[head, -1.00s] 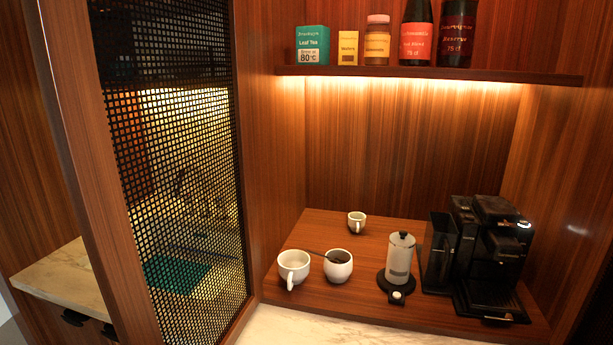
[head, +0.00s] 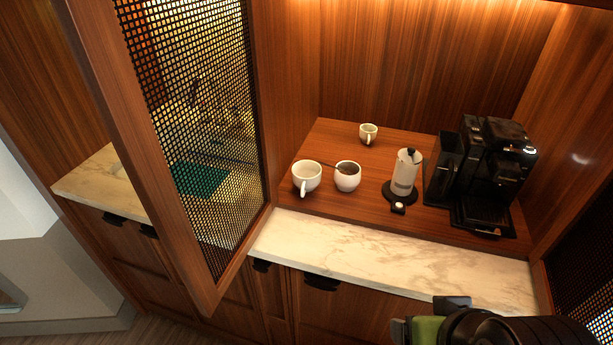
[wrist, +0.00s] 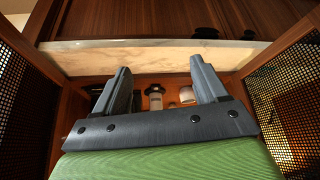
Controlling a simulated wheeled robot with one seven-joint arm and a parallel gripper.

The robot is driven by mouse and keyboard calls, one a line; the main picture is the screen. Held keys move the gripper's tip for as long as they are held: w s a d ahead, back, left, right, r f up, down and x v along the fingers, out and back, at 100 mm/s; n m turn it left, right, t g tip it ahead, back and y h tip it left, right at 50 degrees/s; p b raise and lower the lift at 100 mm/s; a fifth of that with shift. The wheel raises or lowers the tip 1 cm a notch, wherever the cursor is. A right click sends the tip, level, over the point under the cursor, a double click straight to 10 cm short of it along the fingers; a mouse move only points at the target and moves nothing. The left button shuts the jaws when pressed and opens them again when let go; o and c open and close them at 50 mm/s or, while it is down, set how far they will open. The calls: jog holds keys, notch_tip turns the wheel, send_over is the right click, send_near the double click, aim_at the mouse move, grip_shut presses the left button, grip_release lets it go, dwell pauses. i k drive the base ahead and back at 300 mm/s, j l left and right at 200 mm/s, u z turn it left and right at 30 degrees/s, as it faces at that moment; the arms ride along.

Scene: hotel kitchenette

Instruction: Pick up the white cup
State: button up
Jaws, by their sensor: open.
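In the head view, a white cup (head: 307,180) with its handle toward me stands at the front left of the wooden counter top. A smaller whitish cup (head: 368,133) stands farther back. My gripper (head: 425,316) is at the lower right, in front of the marble edge and well apart from both cups. In the wrist view, my gripper (wrist: 160,66) shows two spread fingers with nothing held between them. A white rounded vessel (wrist: 187,95) shows beside the right finger there; I cannot tell which one it is.
A white bowl (head: 347,180) with dark contents and a spoon stands close right of the front cup. A mesh door (head: 205,150) is at left. The marble strip (head: 390,258) is clear.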

aim_at(306, 174)
jog(key=i+j+u, duration=0.1)
jog(key=u, duration=0.25)
jog(key=i+j+u, duration=0.15)
jog(key=u, duration=0.25)
jog(key=i+j+u, duration=0.2)
jog(key=u, duration=0.15)
